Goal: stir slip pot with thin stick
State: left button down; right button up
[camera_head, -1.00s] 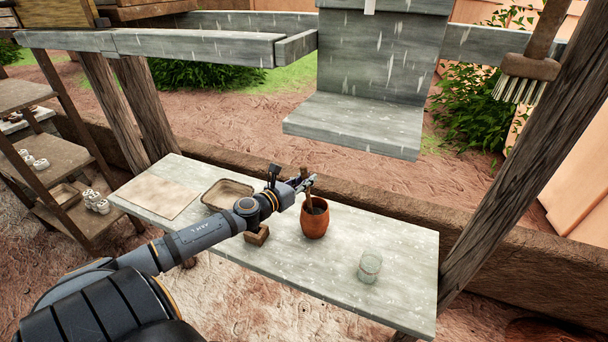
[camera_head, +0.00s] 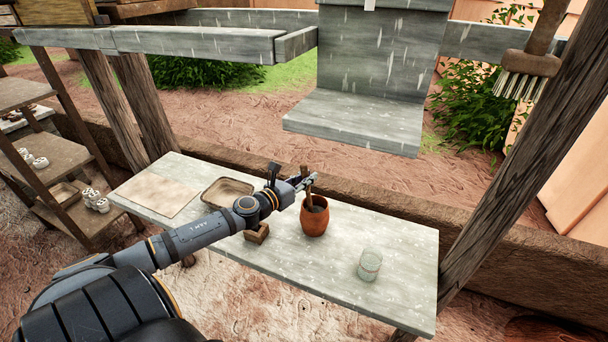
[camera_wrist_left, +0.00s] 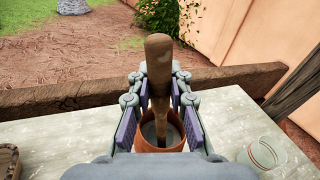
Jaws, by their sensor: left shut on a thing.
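The slip pot (camera_head: 314,222) is an orange-brown clay pot standing upright on the grey table, with grey contents visible at its mouth. It also shows in the left wrist view (camera_wrist_left: 146,146), below the fingers. The thin stick (camera_wrist_left: 158,80) is brown with a thicker, rounded top. It stands nearly upright between the fingers, its lower end inside the pot and hidden there. My right gripper is not in view.
A glass jar (camera_head: 370,266) stands on the table (camera_head: 330,277) right of the pot. A small wooden block (camera_head: 257,234), a shallow tray (camera_head: 226,192) and a flat board (camera_head: 158,194) lie to the left. A brush (camera_head: 526,75) hangs at upper right.

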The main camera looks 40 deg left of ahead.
pick_arm(q)
jog(key=shift+w+a+f+b, duration=0.15)
jog(key=shift+w+a+b, duration=0.15)
jog(key=shift+a+b, duration=0.15)
jog(key=shift+w+a, duration=0.4)
jog(key=shift+a, duration=0.3)
